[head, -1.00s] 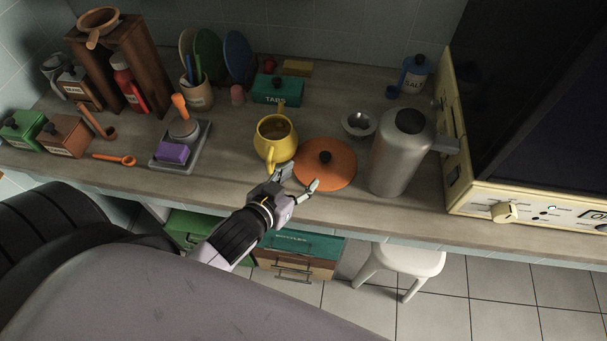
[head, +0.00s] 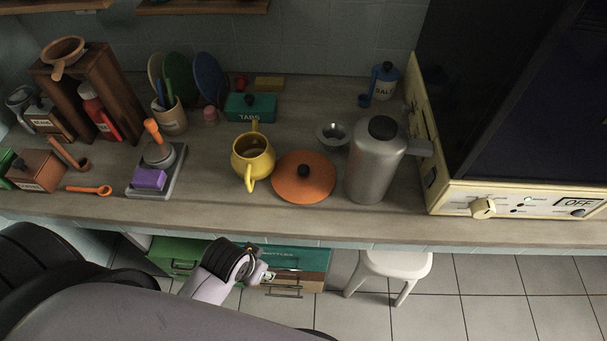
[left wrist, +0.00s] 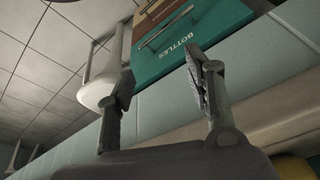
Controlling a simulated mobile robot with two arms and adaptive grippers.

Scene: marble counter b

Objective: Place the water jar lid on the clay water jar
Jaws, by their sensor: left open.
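The lid (head: 318,184), a flat orange disc with a black knob, lies on the counter between a yellow pitcher and a grey metal jug. I cannot make out a clay water jar in either view. My left gripper (head: 258,268) is in front of the counter's front edge and lower in the picture than the lid, apart from it. In the left wrist view the left gripper (left wrist: 160,75) is open with nothing between its fingers. My right gripper is not in view.
The yellow pitcher (head: 250,160) stands left of the lid, the grey jug (head: 372,170) right of it. A small metal bowl (head: 332,133) is behind. A cream appliance (head: 530,198) bounds the right. A white stool (head: 398,264) and a green bottles drawer (left wrist: 178,55) are below the counter.

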